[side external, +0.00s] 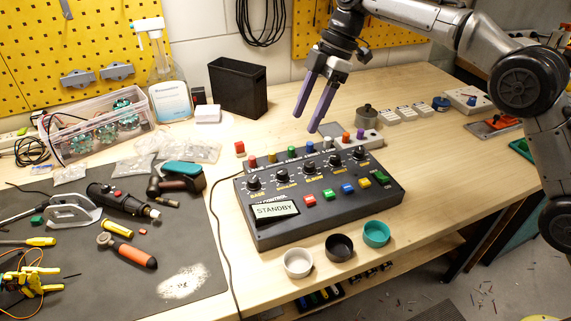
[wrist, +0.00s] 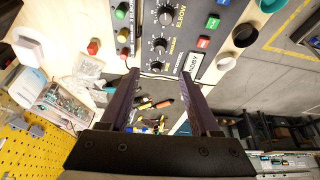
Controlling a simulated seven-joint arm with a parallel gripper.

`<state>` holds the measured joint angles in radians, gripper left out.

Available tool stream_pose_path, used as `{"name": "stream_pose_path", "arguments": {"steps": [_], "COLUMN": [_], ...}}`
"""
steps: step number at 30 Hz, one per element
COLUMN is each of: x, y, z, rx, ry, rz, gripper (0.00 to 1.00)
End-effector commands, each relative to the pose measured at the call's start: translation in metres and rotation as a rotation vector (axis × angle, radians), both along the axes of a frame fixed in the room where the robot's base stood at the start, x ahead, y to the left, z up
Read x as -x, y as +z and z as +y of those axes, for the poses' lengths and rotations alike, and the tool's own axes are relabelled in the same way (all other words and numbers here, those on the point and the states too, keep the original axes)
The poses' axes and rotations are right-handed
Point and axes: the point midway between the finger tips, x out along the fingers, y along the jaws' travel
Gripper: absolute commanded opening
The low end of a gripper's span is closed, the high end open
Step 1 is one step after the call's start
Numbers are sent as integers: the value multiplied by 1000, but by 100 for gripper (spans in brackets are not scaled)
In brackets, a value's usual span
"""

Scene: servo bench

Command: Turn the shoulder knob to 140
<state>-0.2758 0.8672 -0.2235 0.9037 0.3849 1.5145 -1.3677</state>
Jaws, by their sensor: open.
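The dark control box (side external: 330,207) sits on the wooden bench with a row of black knobs and a display reading STANDBY. The shoulder knob (side external: 282,175) is the second knob from the left; its exact pointer reading is too small to tell. In the wrist view the shoulder knob (wrist: 161,45) lies just beyond the fingertips, between the elbow and base knobs. My gripper (side external: 309,121) is open and empty, with two purple fingers pointing down, above and behind the box and apart from it. In the wrist view my gripper (wrist: 161,76) shows both fingers spread.
Small coloured pegs (side external: 292,152) stand upright behind the knobs. White, black and teal cups (side external: 339,247) stand in front. Tools lie on the dark mat (side external: 200,250) at left.

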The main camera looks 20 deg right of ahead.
Motion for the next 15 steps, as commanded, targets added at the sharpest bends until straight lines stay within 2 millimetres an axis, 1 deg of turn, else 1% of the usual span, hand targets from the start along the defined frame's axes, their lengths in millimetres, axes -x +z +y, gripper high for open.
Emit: {"name": "stream_pose_path", "arguments": {"steps": [5, 15], "x": [2, 4], "y": [-24, -85], "z": [10, 35], "rx": [1, 1], "ry": [0, 0], "rz": [3, 2], "gripper": [63, 63]}}
